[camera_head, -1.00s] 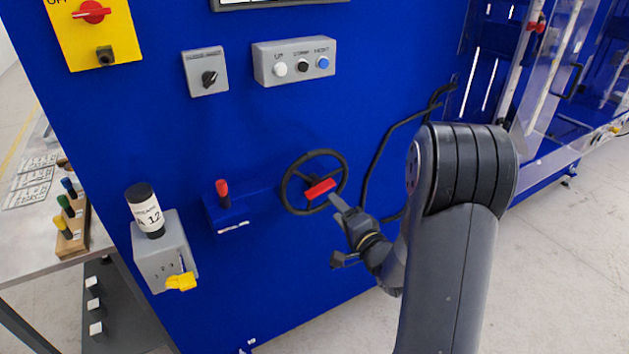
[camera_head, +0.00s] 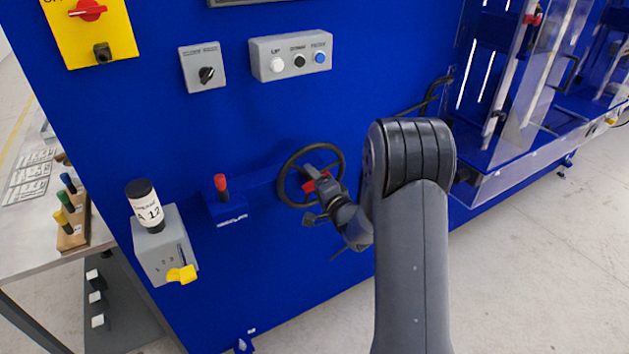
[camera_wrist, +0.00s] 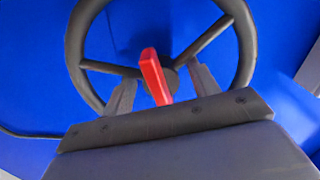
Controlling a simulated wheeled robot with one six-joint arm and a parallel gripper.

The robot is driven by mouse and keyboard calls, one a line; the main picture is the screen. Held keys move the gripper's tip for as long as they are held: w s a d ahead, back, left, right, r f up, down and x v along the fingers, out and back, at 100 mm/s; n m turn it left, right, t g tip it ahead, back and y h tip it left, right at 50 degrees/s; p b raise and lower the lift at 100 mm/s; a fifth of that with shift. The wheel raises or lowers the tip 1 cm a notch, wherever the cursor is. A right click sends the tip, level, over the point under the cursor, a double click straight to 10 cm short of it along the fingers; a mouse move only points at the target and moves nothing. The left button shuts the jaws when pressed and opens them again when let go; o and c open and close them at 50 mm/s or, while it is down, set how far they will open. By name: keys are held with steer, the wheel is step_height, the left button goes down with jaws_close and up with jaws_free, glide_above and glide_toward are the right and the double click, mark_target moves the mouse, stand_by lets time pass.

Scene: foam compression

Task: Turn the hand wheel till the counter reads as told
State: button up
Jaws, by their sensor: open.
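The black hand wheel (camera_head: 284,180) is on the blue machine front, with thin spokes and a dark hub. A red handle (camera_wrist: 153,75) stands out from the wheel in the wrist view. My gripper (camera_wrist: 162,92) is open, with one finger on each side of the red handle and a gap to each. In the head view my gripper (camera_head: 314,192) is in front of the wheel's lower right part and hides some of it and most of the red handle. No counter can be read in these views.
Left of the wheel, a red-topped lever (camera_head: 221,184) sits on a blue bracket. Further left is a grey box (camera_head: 168,248) with a yellow knob and a labelled black cylinder on top. A button box (camera_head: 290,54) is above. Clear guard panels (camera_head: 535,100) stand at right.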

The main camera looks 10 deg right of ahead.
jaws_close()
stand_by(0.5)
steer(key=shift+m, duration=1.5)
jaws_free()
